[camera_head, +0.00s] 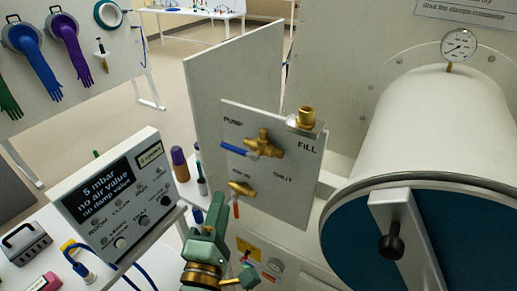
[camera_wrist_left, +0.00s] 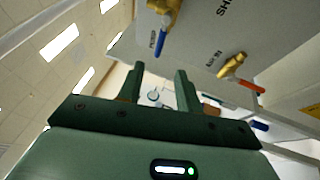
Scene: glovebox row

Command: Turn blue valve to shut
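The blue valve has a brass body (camera_head: 263,141) and a blue lever (camera_head: 238,150) on an upright grey panel (camera_head: 296,199). The lever points left from the body, with its end below the PUMP label; the SHUT label is lower right of the body. The lever also shows in the left wrist view (camera_wrist_left: 161,45), with the brass body cut off at the top edge. My left gripper (camera_head: 217,207) is below and left of the lever, apart from it. In the left wrist view its two green fingers (camera_wrist_left: 158,88) stand apart with nothing between them. My right gripper is out of view.
A smaller brass valve (camera_head: 242,188) with a red lever (camera_head: 236,209) sits just below, close to my left gripper. A display box (camera_head: 115,196) reading "5 mbar" stands left. A white cylinder (camera_head: 425,125) with a gauge (camera_head: 458,44) fills the right. A tall grey board (camera_head: 232,88) stands behind the panel.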

